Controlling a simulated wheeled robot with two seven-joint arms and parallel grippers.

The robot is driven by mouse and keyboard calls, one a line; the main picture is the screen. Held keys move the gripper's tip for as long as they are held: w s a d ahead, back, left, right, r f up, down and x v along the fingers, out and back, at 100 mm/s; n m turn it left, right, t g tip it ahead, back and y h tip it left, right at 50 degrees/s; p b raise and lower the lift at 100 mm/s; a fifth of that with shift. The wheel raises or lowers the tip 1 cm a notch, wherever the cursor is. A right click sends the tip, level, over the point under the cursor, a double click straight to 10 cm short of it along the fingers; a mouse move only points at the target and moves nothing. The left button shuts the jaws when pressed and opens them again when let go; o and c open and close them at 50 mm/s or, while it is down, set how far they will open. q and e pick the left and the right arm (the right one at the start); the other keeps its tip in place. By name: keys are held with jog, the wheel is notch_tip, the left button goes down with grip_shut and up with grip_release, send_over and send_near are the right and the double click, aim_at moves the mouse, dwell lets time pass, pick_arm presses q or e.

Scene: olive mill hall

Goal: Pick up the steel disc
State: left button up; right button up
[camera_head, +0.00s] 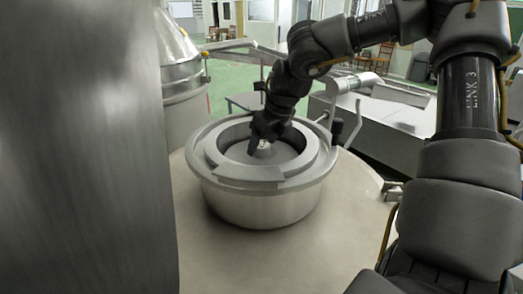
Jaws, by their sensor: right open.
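A steel disc (286,157) lies flat inside the round steel basin (262,208), within its raised rim. A small pale knob (263,145) shows at the middle of the disc. My right gripper (263,142) points down over the disc's centre with its fingers open around or just beside the knob. I cannot tell whether they touch it. The gripper and wrist hide the far part of the disc. My left gripper is not in view.
The basin stands on a pale round top (330,240). A steel vessel (185,85) stands behind it at left, and a long metal machine (400,125) at right. A large grey surface close to the camera covers the left side.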

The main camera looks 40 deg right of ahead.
jog(key=shift+w+f, duration=0.1)
jog(key=shift+f, duration=0.15)
jog(key=shift+a+r, duration=0.1)
jog(key=shift+a, duration=0.05)
jog(key=shift+c, duration=0.7)
jog(key=c, duration=1.2)
jog(key=shift+r, duration=0.15)
notch_tip(320, 180, up, 12)
jog(key=b, duration=0.3)
notch_tip(320, 180, up, 6)
jog(key=p, duration=0.1)
send_over(263, 145)
